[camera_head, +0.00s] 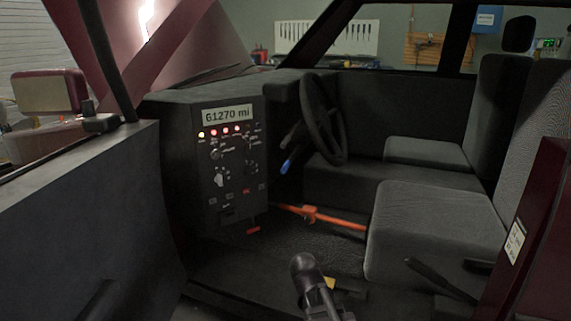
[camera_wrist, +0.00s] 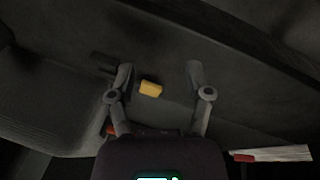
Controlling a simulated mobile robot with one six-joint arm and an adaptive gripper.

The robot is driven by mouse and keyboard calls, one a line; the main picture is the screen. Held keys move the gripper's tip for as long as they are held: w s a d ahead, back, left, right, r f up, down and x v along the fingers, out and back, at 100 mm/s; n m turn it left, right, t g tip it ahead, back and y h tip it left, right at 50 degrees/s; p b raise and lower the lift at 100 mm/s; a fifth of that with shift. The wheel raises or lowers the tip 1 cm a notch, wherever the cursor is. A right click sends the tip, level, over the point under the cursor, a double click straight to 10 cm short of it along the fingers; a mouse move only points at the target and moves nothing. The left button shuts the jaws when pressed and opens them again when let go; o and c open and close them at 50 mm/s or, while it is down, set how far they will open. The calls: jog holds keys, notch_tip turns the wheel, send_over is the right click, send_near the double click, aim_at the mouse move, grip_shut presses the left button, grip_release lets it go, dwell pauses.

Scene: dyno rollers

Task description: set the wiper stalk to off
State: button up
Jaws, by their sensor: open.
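Two stalks show beside the steering wheel (camera_head: 322,120) in the head view. One is a dark stalk (camera_head: 293,135); below it is a stalk with a blue tip (camera_head: 287,165). I cannot tell from the picture which is the wiper stalk, nor read its setting. My gripper (camera_wrist: 159,75) shows in the wrist view with its two fingers spread and nothing between them. It points at the dark cabin floor, with a small yellow block (camera_wrist: 150,88) beyond the fingers. No stalk shows in the wrist view. In the head view my arm rises at the bottom middle, well below the stalks.
A dash panel (camera_head: 233,165) with lit lamps, knobs and a "61270 mi" display stands left of the wheel. An orange bar (camera_head: 340,221) crosses the footwell. A near seat (camera_head: 425,225) is on the right, an open door (camera_head: 80,215) on the left.

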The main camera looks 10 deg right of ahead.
jog(key=w+r+m+t+h+p, duration=0.2)
jog(key=w+r+t+h+p, duration=0.1)
jog(key=w+r, duration=0.4)
jog(key=t+h+p, duration=0.4)
jog(key=t+p, duration=0.3)
jog(key=t, duration=0.3)
send_near(282, 170)
jog(key=shift+s+a+f, duration=0.15)
jog(key=shift+s+a, duration=0.05)
jog(key=shift+s, duration=0.25)
jog(key=x, duration=1.4)
jog(key=shift+a, duration=0.15)
grip_shut()
